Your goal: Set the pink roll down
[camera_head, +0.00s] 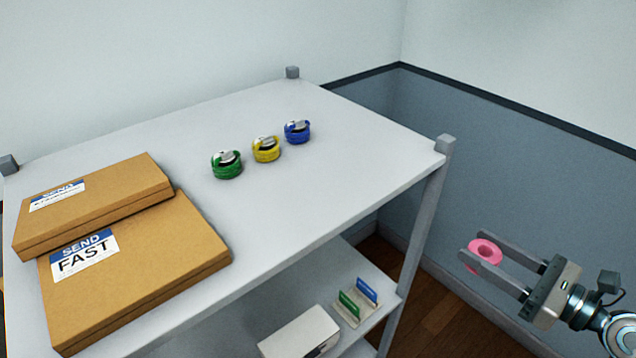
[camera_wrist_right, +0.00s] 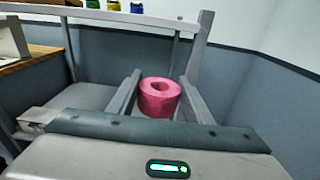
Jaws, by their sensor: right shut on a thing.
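The pink roll (camera_head: 485,252) is a small ring with a hole through its middle. My right gripper (camera_head: 484,256) is shut on it, a finger on each side, in the air to the right of the shelf unit. In the right wrist view the pink roll (camera_wrist_right: 159,98) sits between the two fingertips with its hole facing up. The shelf unit has a grey top (camera_head: 330,170) and a lower shelf (camera_head: 345,275). My left gripper is not in view.
Green (camera_head: 227,165), yellow (camera_head: 266,149) and blue (camera_head: 297,132) strap rolls stand in a row on the top. Two cardboard boxes (camera_head: 180,270) lie at its left. A white box (camera_head: 300,335) and a small holder (camera_head: 354,303) are on the lower shelf. A corner post (camera_head: 425,210) stands near my gripper.

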